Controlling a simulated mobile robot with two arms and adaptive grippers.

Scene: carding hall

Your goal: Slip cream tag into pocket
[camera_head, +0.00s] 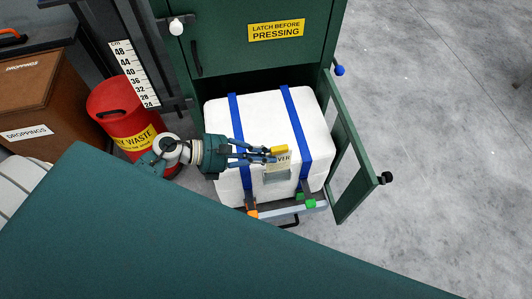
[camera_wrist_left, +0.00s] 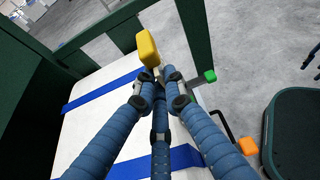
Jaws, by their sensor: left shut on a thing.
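A cream tag (camera_head: 284,160), with the letters "VER" showing, is at my left gripper (camera_head: 274,155) in the head view. The gripper is shut, with a yellow block (camera_head: 279,149) at its fingertips along the tag's top. In the wrist view the yellow block (camera_wrist_left: 147,47) stands beyond the fingertips (camera_wrist_left: 158,80); the tag is almost wholly hidden there. A small grey pocket (camera_head: 277,178) is on the front of the white strapped bale (camera_head: 265,112). The tag is upright just above the pocket; I cannot tell whether its lower edge is inside. My right gripper is not in view.
The bale sits in a green press (camera_head: 245,60) with its door (camera_head: 350,165) open on the right. Orange and green clamps (camera_head: 310,203) lie along the front bar. A red waste bin (camera_head: 118,108) stands left. The floor at right is clear.

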